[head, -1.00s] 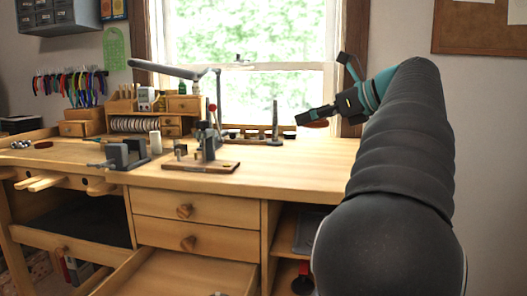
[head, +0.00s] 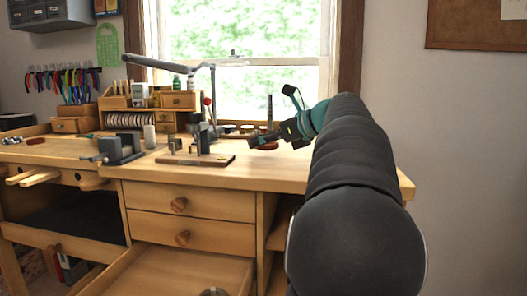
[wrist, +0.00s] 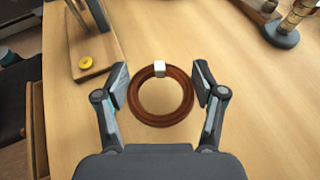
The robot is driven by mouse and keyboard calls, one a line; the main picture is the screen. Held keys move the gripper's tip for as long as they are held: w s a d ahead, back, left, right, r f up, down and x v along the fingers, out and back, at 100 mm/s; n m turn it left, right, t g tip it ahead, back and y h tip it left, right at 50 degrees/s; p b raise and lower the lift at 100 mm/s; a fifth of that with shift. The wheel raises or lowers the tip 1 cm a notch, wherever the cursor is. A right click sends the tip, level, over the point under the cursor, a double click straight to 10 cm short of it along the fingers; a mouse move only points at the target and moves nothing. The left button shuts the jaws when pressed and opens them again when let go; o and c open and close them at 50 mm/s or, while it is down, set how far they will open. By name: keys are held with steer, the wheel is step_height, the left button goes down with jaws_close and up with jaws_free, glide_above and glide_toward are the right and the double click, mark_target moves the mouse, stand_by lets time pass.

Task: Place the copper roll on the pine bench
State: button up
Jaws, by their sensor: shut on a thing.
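The copper roll (wrist: 160,121) is a reddish-brown ring of coiled wire with a small pale tag at its far side. In the wrist view it sits between the two fingers of my gripper (wrist: 161,84), which is shut on it. In the head view my gripper (head: 256,141) hangs low over the right part of the pine bench (head: 275,177), and a little of the roll (head: 268,146) shows there. The pale wooden bench top (wrist: 255,110) lies below the roll. I cannot tell whether the roll touches it.
A wooden board with metal tools (head: 195,158) lies left of my gripper. A small vise (head: 120,147) stands further left. A rack with small items (head: 240,128) is behind, by the window. The right front of the bench top is clear. A drawer (head: 185,275) is open below.

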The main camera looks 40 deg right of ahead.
steer(key=shift+f, duration=1.1)
steer(key=shift+f, duration=0.15)
steer(key=o, duration=1.2)
steer(key=shift+c, duration=0.2)
steer(key=shift+r, duration=0.2)
steer(key=v, duration=1.2)
steer(key=shift+p, duration=0.3)
